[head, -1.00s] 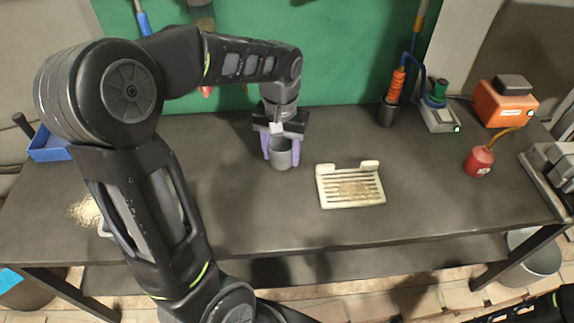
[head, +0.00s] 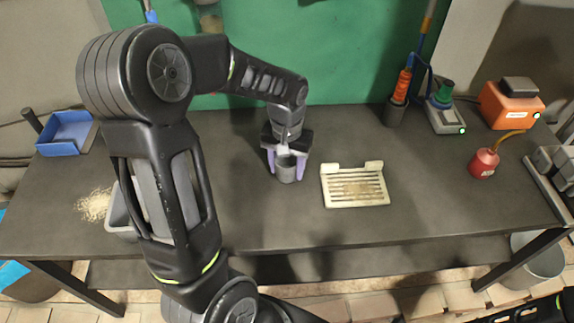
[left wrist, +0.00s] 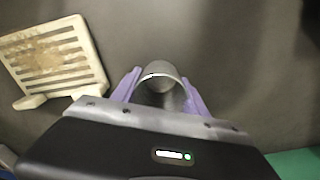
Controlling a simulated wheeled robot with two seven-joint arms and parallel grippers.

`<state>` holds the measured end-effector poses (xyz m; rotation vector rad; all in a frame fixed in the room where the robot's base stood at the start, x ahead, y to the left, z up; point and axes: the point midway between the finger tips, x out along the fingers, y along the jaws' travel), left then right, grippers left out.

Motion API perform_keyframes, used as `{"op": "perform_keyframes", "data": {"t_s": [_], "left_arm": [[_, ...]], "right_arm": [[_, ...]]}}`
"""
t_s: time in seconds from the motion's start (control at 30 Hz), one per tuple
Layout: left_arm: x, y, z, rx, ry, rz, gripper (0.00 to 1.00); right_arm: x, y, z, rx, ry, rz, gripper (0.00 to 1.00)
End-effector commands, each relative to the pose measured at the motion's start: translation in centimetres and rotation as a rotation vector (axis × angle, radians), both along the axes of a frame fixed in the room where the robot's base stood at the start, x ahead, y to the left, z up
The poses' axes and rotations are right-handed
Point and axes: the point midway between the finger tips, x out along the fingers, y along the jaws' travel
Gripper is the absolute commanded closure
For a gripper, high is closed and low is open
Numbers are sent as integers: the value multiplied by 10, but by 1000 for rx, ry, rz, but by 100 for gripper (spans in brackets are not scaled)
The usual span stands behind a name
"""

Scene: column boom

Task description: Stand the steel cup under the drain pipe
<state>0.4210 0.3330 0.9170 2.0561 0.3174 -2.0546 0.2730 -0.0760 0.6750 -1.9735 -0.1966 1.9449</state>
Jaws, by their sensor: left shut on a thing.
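The steel cup (head: 287,173) is a small grey cylinder, upright, left of the slatted cream tray on the dark bench. My left gripper (head: 286,168) is shut on it, with one purple finger on each side. The left wrist view also shows the cup (left wrist: 161,78) between the fingers, its round rim facing the camera. I cannot tell whether its base touches the bench. A pipe-like piece (head: 209,20) shows on the green back panel, partly cut by the top edge; I cannot tell whether it is the drain pipe. My right gripper is not in view.
The slatted tray (head: 356,202) lies right of the cup. A red oil can (head: 484,163), orange box (head: 510,105) and orange-handled tool (head: 402,88) stand farther right. A blue bin (head: 66,134) and a grain pile (head: 93,205) are at left. The bench (head: 270,225) is clear in front of the cup.

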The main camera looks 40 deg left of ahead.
Motion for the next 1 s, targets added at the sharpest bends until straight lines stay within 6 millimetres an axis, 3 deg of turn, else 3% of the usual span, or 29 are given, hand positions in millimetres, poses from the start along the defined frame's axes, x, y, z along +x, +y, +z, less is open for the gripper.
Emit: {"op": "perform_keyframes", "data": {"t_s": [0.17, 0.2, 0.43, 0.83, 1.0], "left_arm": [[0, 0, -4, 0, 0, 0, 91], [0, 0, -3, 0, 0, 0, 47], [0, 0, -3, 0, 0, 0, 28], [1, 0, 3, 1, -2, 0, 27], [1, 0, 23, 2, -5, 0, 27]], "right_arm": [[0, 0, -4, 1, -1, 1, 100], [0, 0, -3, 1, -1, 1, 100], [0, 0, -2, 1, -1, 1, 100], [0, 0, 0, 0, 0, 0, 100], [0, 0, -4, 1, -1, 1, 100]]}}
